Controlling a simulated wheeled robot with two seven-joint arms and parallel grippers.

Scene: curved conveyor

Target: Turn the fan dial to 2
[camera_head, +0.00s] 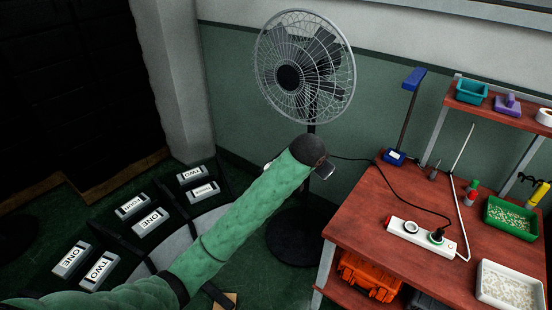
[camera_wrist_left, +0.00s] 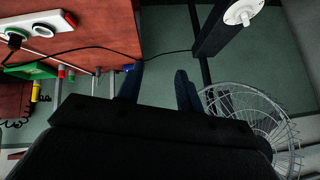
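The standing fan (camera_head: 304,66) is at the top middle of the head view, with a wire cage and a dark pole. Its cage also shows at the lower right of the left wrist view (camera_wrist_left: 262,122). A round white dial (camera_wrist_left: 241,12) is on a dark housing at the top right of the left wrist view; I cannot read its setting. My left gripper (camera_wrist_left: 158,86) is open and empty, with the dial up and to the right beyond its fingers, apart from them. In the head view my left arm covers part of the fan pole. My right gripper is not in view.
A red-brown workbench (camera_head: 362,215) on the right holds a white power strip (camera_head: 409,233), a green tray (camera_head: 490,211) of small pieces and a blue lamp (camera_head: 414,79). A black cable runs towards the fan. A curved conveyor (camera_head: 122,240) with labelled boxes is at the left.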

